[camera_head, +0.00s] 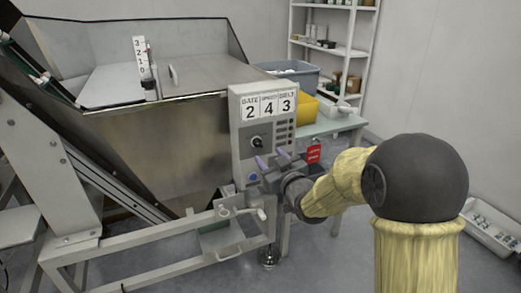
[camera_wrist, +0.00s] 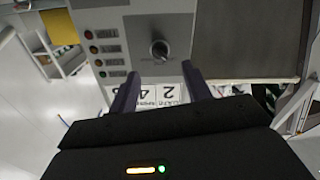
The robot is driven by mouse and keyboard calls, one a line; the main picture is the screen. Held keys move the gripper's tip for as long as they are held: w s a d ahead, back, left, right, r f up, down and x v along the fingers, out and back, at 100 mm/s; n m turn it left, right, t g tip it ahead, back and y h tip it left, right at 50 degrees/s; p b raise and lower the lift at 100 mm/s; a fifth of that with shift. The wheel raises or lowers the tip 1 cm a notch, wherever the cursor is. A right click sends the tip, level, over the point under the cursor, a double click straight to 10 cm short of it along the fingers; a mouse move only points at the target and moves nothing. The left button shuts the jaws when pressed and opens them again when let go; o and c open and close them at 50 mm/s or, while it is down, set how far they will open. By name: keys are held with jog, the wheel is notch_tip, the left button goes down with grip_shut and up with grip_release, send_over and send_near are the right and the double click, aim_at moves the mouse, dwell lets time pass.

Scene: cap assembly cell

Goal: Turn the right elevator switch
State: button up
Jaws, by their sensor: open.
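A grey control box (camera_head: 236,150) stands at the right end of the metal hopper. One dark rotary switch (camera_head: 257,143) is on its front, and it also shows in the wrist view (camera_wrist: 160,50). No other rotary switch is visible, and its lettering is not readable. My gripper (camera_head: 270,157) is open and empty, just below and right of the switch in the head view. In the wrist view, its two purple fingers (camera_wrist: 160,70) are apart, with the switch beyond the gap between their tips. I see no contact with the switch.
Number cards (camera_head: 268,107) reading 2, 4, 3 sit above the switch. Small coloured buttons (camera_wrist: 97,48) line one side of the box. A blue button (camera_head: 253,178) and a red tag (camera_head: 314,154) are near my gripper. The metal hopper (camera_head: 165,150) fills the left.

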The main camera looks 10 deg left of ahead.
aim_at(259, 145)
jog(key=b+x, duration=0.1)
jog(key=x, duration=0.6)
jog(key=shift+s, duration=0.1)
jog(key=shift+c, duration=0.4)
jog(key=c, duration=0.9)
